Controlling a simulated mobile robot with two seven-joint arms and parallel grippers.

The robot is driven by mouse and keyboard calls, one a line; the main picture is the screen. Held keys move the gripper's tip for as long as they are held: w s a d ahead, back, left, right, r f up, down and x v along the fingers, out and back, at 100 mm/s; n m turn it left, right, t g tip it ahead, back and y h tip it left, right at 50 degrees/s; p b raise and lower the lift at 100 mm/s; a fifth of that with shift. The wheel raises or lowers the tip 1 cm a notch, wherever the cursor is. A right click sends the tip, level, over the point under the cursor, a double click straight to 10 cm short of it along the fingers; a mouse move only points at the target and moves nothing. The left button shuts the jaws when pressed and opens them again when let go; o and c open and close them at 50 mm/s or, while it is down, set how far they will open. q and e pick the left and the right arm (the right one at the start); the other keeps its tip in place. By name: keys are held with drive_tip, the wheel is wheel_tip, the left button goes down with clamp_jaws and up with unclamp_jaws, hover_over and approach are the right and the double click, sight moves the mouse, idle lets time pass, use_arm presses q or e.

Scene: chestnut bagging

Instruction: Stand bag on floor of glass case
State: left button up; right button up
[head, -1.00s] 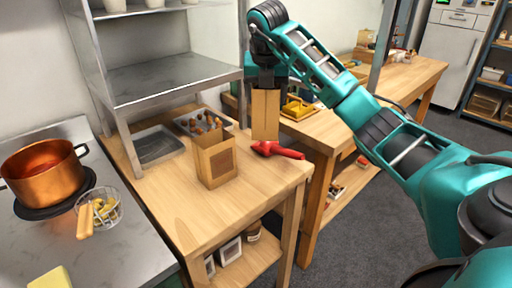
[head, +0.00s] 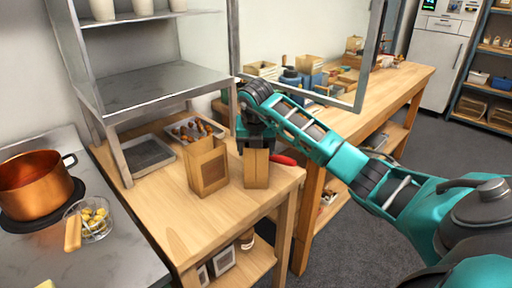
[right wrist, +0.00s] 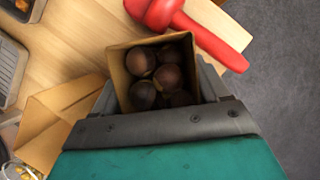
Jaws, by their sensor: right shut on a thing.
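My right gripper (head: 256,143) is shut on a brown paper bag (head: 256,172) and holds it upright over the wooden table's right part. Whether the bag's bottom touches the table I cannot tell. In the right wrist view the held bag (right wrist: 117,72) is open at the top, with several dark chestnuts (right wrist: 158,72) inside. The glass case (head: 130,105) stands at the back left, metal-framed, with a bare grey floor (head: 160,75) well above the table. My left gripper is not in view.
A second open paper bag (head: 208,170) stands just left of the held one. A red-handled tool (head: 285,160) lies behind it. Trays (head: 150,153) sit under the case. White cups (head: 103,10) stand on its upper shelf. A copper pot (head: 35,185) is at the left.

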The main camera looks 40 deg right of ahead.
drive_tip(key=o, duration=1.8)
